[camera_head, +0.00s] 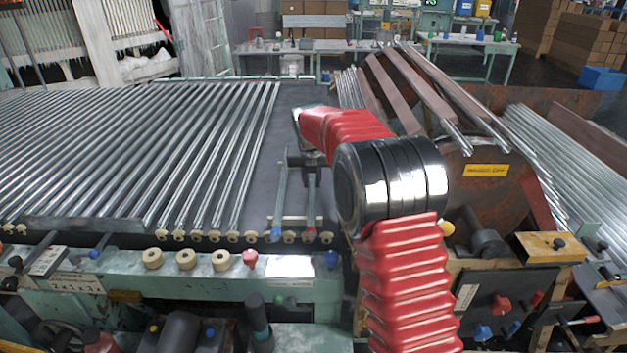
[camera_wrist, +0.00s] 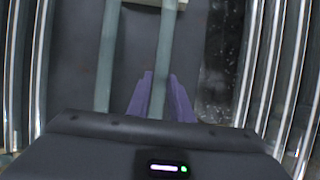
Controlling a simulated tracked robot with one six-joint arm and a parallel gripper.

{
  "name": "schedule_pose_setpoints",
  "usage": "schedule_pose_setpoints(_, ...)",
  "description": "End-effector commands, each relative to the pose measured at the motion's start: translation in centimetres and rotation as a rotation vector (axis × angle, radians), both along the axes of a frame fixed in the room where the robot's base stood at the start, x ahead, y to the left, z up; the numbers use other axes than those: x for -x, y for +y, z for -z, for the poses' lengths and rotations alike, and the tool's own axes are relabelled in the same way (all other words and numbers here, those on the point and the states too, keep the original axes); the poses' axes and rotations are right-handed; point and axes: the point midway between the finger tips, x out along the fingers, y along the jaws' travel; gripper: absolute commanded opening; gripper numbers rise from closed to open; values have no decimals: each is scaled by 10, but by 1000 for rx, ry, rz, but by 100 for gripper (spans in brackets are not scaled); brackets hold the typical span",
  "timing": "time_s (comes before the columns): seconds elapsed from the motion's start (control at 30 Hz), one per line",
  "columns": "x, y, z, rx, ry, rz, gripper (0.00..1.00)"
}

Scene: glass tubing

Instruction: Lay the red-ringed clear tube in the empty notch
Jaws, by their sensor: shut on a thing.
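The red-ringed clear tube (camera_head: 312,203) runs front to back near the right end of the rack, with its red ring at the near end. My gripper (camera_wrist: 158,98) has its purple fingers closed on both sides of a clear tube (camera_wrist: 164,45). In the head view my gripper (camera_head: 308,160) is over the red-ringed tube. A blue-ringed tube (camera_head: 280,200) lies to the left of it and apart, also seen left of the fingers in the wrist view (camera_wrist: 107,55). I cannot tell whether the held tube touches a notch. The empty notch is not clearly seen.
Many shiny tubes (camera_head: 130,150) lie side by side to the left. Cream rollers (camera_head: 250,237) line the front edge. A dark bare bed (camera_head: 290,98) lies behind my gripper. Brown boards and tubes (camera_head: 425,85) lean at the right.

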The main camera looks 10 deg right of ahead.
Motion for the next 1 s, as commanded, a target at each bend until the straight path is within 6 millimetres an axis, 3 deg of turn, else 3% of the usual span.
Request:
schedule_pose_setpoints(0.47, 0, 0, 5, 0, -1, 0, 0)
schedule_pose_setpoints(0.5, 0, 0, 4, 0, -2, 0, 22)
schedule_pose_setpoints(0.73, 0, 0, 4, 0, -1, 0, 38)
schedule_pose_setpoints(1.0, 0, 0, 3, 0, -2, 0, 38)
